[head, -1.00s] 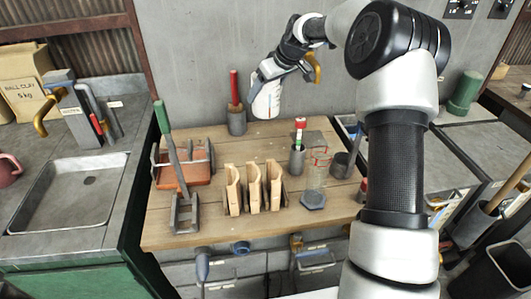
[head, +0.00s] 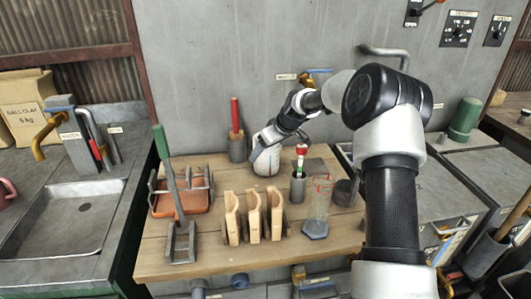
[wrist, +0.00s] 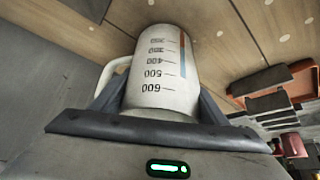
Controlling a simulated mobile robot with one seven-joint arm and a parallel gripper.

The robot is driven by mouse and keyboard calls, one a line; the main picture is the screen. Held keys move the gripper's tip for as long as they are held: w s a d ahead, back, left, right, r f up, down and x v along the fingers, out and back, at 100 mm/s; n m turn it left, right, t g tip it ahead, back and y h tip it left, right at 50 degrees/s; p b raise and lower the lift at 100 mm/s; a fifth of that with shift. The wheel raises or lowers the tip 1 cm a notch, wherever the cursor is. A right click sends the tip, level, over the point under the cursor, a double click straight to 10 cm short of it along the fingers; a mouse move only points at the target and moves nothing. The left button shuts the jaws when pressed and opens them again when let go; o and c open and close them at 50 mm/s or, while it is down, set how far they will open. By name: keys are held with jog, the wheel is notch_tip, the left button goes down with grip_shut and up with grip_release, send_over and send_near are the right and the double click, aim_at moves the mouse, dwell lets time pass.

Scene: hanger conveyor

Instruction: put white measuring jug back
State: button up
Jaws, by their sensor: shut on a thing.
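The white measuring jug (head: 266,160) is at the back of the wooden workbench, near the wall. In the wrist view the jug (wrist: 160,75) shows printed graduations, a red and blue stripe, and a handle on the left. My gripper (head: 262,142) is shut on the jug, with a finger on each side of it. The jug's far end is close to the wooden bench top (wrist: 240,45); I cannot tell whether it touches.
A grey holder with a red-handled tool (head: 237,145) stands just left of the jug. A grey cup with a red-and-white tool (head: 299,185) and a clear cylinder (head: 317,205) stand in front right. Wooden pieces in a rack (head: 254,215) stand at the front.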

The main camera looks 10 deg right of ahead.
jog(key=shift+w+f, duration=0.1)
jog(key=o, duration=1.5)
jog(key=shift+f, duration=0.2)
jog(key=o, duration=0.4)
jog(key=shift+o, duration=0.2)
jog(key=shift+r, duration=0.2)
jog(key=shift+d+r, duration=0.1)
jog(key=shift+r, duration=0.1)
jog(key=v, duration=1.1)
jog(key=shift+s+r+p, duration=0.25)
jog(key=shift+s+p, duration=0.05)
jog(key=shift+p, duration=0.05)
